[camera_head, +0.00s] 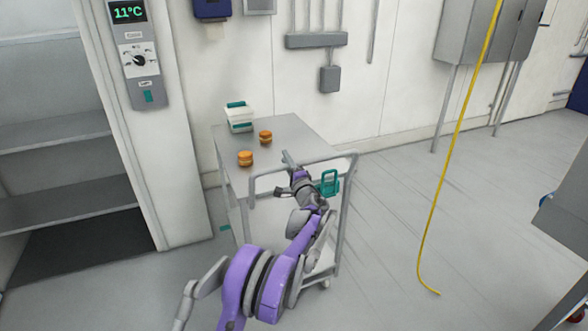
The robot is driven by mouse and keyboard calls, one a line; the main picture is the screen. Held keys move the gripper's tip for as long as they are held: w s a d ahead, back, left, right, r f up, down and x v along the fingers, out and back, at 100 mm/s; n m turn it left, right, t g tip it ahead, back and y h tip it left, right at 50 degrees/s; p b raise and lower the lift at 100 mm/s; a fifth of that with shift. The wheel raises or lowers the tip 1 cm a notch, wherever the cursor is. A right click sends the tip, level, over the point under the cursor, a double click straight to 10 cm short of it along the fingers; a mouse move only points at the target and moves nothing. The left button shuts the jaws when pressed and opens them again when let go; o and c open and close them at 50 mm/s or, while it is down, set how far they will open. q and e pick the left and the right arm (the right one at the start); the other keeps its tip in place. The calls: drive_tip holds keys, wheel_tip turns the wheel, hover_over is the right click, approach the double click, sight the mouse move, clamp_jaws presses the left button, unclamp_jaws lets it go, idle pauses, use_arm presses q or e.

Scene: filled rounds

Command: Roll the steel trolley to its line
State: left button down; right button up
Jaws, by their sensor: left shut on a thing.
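The steel trolley (290,128) stands near the wall, with a grey top and a push handle (335,158) on its near side. My left gripper (291,168) is at the middle of this handle and shut on it. My wrist hides part of the bar. A teal loop-shaped piece (329,184) is at the handle's right side. Two orange-brown round items (246,158) (265,137) and a white box with teal trim (239,117) stand on the top. A small teal mark (225,228) shows on the floor at the trolley's left; I cannot tell whether it belongs to a line. My right gripper is out of view.
An open shelved cold room (60,170) is at the left, with a control panel (139,60) on its frame. A yellow hose (448,165) hangs to the floor at the right. A grey cabinet (490,35) stands behind it. The floor between trolley and hose is clear.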

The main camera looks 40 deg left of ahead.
use_arm(q)
drive_tip(key=f+x, duration=0.1)
drive_tip(key=x, duration=0.5)
drive_tip(key=shift+a+p, duration=0.15)
drive_tip(key=shift+p, duration=0.2)
drive_tip(key=c, duration=1.1)
unclamp_jaws()
drive_tip(key=o, duration=0.4)
drive_tip(key=shift+w+a+f, duration=0.1)
drive_tip(key=shift+w, duration=0.05)
drive_tip(key=shift+o, duration=0.2)
drive_tip(key=v, duration=1.1)
drive_tip(key=shift+b, duration=0.3)
